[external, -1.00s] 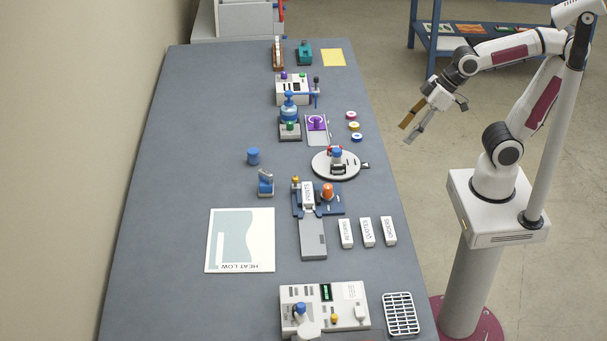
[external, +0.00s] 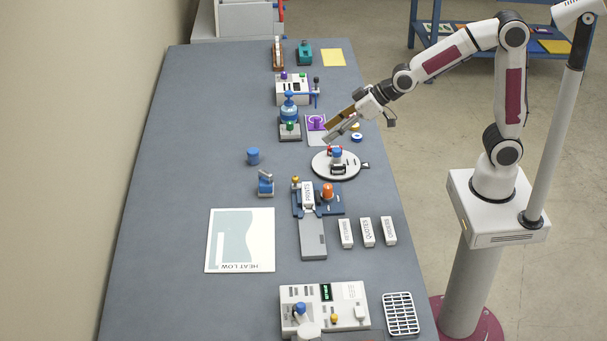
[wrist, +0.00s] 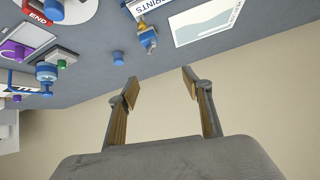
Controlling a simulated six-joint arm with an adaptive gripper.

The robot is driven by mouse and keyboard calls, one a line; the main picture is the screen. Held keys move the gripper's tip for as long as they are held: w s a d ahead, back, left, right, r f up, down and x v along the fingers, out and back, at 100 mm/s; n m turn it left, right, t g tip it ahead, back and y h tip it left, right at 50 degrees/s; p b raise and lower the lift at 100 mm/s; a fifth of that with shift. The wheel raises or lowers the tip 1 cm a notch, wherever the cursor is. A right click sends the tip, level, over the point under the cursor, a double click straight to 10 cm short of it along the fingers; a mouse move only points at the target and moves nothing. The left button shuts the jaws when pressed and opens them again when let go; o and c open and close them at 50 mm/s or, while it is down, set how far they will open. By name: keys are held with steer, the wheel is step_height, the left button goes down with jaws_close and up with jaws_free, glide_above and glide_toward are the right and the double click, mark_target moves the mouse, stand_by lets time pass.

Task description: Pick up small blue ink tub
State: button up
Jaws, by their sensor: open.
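A small round blue tub with a pale centre (external: 357,137) lies on the table near its right edge, left of my arm's base. A plain blue cylinder (external: 253,156) stands alone further left on the table; it also shows in the wrist view (wrist: 118,58), beyond the left finger. I cannot tell for sure which of the two is the ink tub. My gripper (external: 327,136) is open and empty, above the table near the purple pad and the turntable. In the wrist view its fingers (wrist: 158,84) are spread with nothing between them.
A round turntable (external: 322,168) with a red and blue item stands just below my gripper in the picture. A blue-capped stand (external: 289,112) and a purple pad (external: 316,123) are to the left. White labelled blocks (external: 367,232) stand nearer. The table's left side is largely clear.

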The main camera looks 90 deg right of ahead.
steer(key=w+d+f+m+t+h, duration=0.1)
steer(key=w+d+f, duration=0.3)
steer(key=w, duration=0.2)
steer(key=w+d+f+m+h, duration=0.1)
steer(key=w+d+f, duration=0.2)
steer(key=w, duration=0.2)
steer(key=m+t+h, duration=0.1)
steer(key=m+h, duration=0.1)
steer(key=h, duration=0.2)
glide_toward(258, 154)
steer(key=shift+w+d+f, duration=0.3)
steer(key=shift+w+d, duration=0.2)
steer(key=shift+w+d+f, duration=0.25)
steer(key=shift+w+d, duration=0.25)
steer(key=shift+w, duration=0.1)
steer(key=shift+x, duration=1.2)
steer(key=shift+a+x, duration=0.2)
steer(key=shift+x, duration=2.4)
steer(key=shift+f, duration=0.1)
